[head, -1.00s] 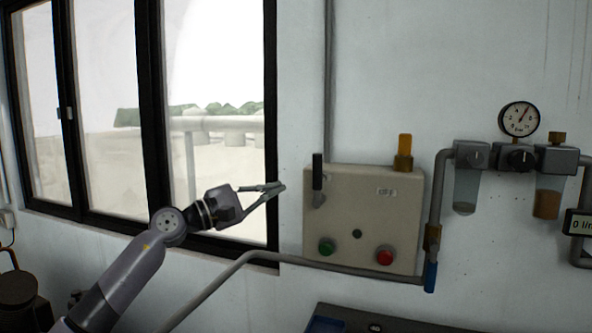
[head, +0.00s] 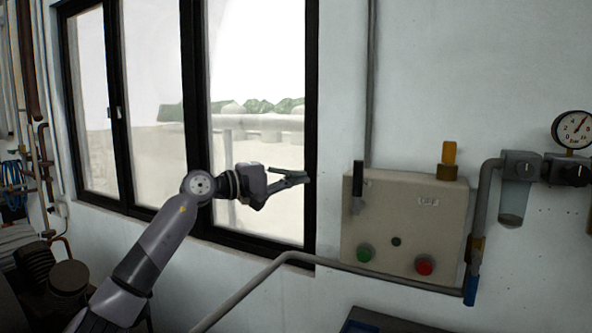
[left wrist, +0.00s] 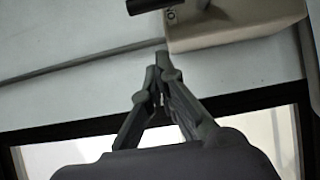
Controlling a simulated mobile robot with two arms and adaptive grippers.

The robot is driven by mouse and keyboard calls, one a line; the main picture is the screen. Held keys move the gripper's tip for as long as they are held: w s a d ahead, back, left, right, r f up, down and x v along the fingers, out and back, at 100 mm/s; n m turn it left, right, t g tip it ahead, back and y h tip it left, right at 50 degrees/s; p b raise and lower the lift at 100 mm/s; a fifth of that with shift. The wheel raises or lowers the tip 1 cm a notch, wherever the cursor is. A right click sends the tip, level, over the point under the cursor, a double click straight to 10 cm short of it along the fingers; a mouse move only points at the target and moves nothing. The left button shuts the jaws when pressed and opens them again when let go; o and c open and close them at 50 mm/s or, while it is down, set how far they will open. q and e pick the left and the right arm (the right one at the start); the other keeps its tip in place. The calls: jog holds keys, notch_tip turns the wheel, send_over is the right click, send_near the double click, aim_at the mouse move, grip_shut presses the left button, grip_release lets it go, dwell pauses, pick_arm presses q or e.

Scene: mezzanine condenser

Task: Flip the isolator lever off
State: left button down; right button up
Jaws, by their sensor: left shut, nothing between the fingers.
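The isolator lever (head: 358,180) has a black handle and stands upright at the upper left of a beige control box (head: 385,225) on the wall. An OFF label (head: 429,201) is on the box to the right of the lever. My left gripper (head: 306,177) is left of the lever, in front of the window edge, shut and empty. In the left wrist view its fingertips (left wrist: 161,62) meet below the box (left wrist: 235,25); the black handle (left wrist: 150,5) is cut off by the top edge, beside a partly hidden label. My right gripper is not in view.
The box carries a green button (head: 365,252), a red button (head: 424,265) and an amber lamp (head: 449,153) on top. A grey pipe (head: 300,258) runs below it. A gauge (head: 572,129) and filter bowls are at right. The wall between gripper and lever is clear.

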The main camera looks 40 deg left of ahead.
aim_at(358, 187)
pick_arm(q)
jog(key=w+d+p, duration=0.5)
jog(key=w+d, duration=0.1)
jog(key=w, duration=0.2)
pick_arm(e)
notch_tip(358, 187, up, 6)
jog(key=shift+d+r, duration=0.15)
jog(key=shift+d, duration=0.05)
pick_arm(q)
jog(key=shift+r, duration=0.1)
jog(key=shift+d+r+m, duration=0.1)
jog(key=shift+d+m, duration=0.2)
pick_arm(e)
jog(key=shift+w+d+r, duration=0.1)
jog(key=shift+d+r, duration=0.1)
pick_arm(q)
jog(key=shift+p, duration=0.3)
jog(key=shift+d+r+m+g, duration=0.1)
jog(key=shift+d+m+g, duration=0.05)
jog(key=shift+m+g, duration=0.2)
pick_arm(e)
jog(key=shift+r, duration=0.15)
